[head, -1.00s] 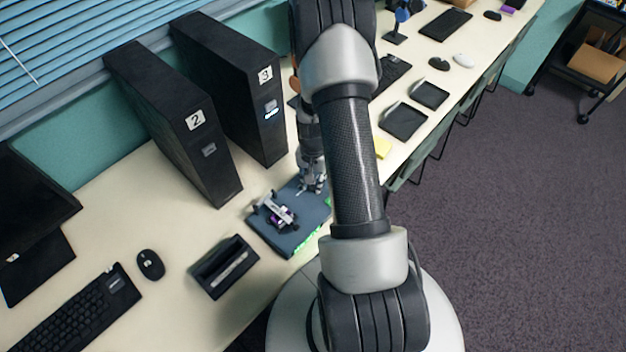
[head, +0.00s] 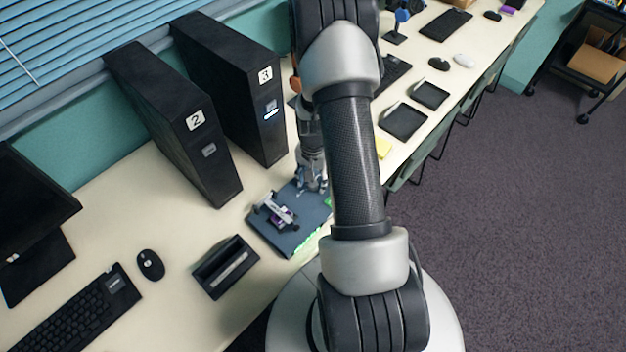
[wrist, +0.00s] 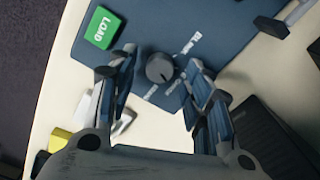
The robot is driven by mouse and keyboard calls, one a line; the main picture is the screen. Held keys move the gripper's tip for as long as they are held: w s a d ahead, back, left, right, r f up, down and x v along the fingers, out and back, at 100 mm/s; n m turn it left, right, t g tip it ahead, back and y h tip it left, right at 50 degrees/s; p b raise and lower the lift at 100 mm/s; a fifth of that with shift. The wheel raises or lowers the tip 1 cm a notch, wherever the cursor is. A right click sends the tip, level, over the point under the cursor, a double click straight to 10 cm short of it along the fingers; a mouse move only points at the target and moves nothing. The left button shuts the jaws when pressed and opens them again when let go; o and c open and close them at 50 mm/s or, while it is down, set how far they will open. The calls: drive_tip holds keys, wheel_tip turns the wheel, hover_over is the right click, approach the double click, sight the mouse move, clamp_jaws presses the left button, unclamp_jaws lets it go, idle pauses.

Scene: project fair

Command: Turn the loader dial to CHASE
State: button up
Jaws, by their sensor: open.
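The loader is a flat blue-grey panel (head: 294,241) on the desk; it also fills the upper wrist view (wrist: 150,22). Its round dark grey dial (wrist: 160,67) has a dark pointer mark towards the lower right. Small white labels (wrist: 187,45) sit around the dial, too blurred and tilted to read surely. A green LOAD button (wrist: 102,28) lies left of the dial. My gripper (wrist: 160,78) is open, with one finger on each side of the dial and visible gaps. In the head view my gripper (head: 313,184) is over the panel's far end, where the dial is hidden.
Black towers marked 2 (head: 185,130) and 3 (head: 245,95) stand behind. A black holder (head: 225,267) and a mouse (head: 151,265) lie to the left. A yellow pad (head: 383,149) is beyond my arm.

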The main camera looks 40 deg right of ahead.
sight(313, 183)
wheel_tip(313, 183, up, 11)
idle(0.3)
idle(0.5)
drive_tip(key=s+a+r+n+t, duration=0.1)
drive_tip(key=a+r+n, duration=0.2)
drive_tip(key=a+r, duration=0.5)
drive_tip(key=s+a+r+n+t, duration=0.1)
drive_tip(key=a+r+n, duration=0.2)
drive_tip(key=a+r, duration=0.55)
drive_tip(key=s+a+r+n+t, duration=0.1)
drive_tip(key=s+a+r+n, duration=0.2)
drive_tip(key=s, duration=0.3)
drive_tip(key=s+a+r+n+t, duration=0.1)
drive_tip(key=s+a+r+n, duration=0.2)
drive_tip(key=s+r, duration=0.3)
drive_tip(key=shift+s+a+n+t, duration=0.3)
drive_tip(key=shift+s+a, duration=0.1)
drive_tip(key=shift+a, duration=0.2)
